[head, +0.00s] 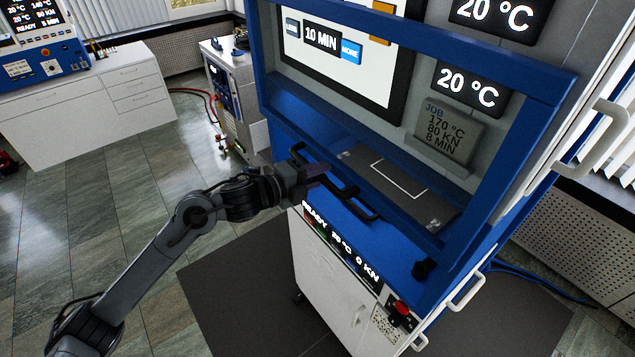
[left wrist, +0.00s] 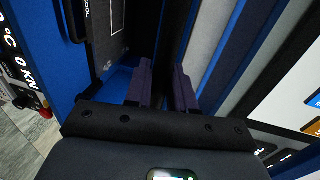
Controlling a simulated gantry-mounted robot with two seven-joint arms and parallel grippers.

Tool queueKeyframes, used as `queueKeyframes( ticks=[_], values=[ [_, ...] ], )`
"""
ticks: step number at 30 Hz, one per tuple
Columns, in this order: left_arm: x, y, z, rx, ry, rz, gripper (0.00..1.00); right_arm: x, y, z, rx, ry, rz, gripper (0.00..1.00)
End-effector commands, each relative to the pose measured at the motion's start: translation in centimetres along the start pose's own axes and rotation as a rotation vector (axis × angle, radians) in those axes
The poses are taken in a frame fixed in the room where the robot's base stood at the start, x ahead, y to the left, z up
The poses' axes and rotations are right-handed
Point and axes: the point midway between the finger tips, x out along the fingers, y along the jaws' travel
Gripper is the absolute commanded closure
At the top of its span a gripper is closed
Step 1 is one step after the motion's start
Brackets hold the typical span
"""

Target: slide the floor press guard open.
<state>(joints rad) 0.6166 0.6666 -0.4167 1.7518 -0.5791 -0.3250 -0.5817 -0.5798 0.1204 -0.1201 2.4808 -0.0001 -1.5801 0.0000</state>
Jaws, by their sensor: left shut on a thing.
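The floor press (head: 283,120) is a tall blue and white machine filling the middle and right of the head view. Its guard (head: 545,95) is a blue frame around a see-through window, and it stands across the front of the press opening. A black bar handle (head: 357,203) runs along the guard's lower edge. My left gripper (head: 318,172) is shut on this handle near its left part. In the left wrist view my two fingers (left wrist: 164,88) are close together with a dark bar between them; the grip itself is partly hidden. My right gripper is not in view.
Behind the window lies a dark plate (head: 430,207) with a white outline. A red stop button (head: 401,309) sits low on the front. White side handles (head: 606,135) stick out at the right.

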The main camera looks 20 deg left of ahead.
Motion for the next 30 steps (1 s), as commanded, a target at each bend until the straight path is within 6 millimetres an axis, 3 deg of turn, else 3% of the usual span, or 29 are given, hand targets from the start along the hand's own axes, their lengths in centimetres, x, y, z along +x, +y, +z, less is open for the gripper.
queueKeyframes(
  ticks=[1,4,17,18,21,30],
  values=[
    [-0.22,-1.17,-0.05,0.002,0.002,-0.004,1.00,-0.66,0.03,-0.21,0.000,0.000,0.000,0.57],
    [-0.35,-1.80,-0.06,0.002,0.002,-0.003,1.00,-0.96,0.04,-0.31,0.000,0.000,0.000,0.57],
    [-0.40,-2.06,-0.04,0.000,0.001,-0.002,1.00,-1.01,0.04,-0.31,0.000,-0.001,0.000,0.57],
    [-0.40,-2.06,-0.04,0.000,0.001,-0.002,0.73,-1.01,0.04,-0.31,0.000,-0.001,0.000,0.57],
    [-0.39,-2.01,-0.02,0.000,0.001,-0.001,0.59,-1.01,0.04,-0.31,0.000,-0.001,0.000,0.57],
    [-0.45,-1.84,0.02,0.000,0.000,0.002,0.59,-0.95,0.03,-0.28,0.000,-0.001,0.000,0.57]
  ],
)
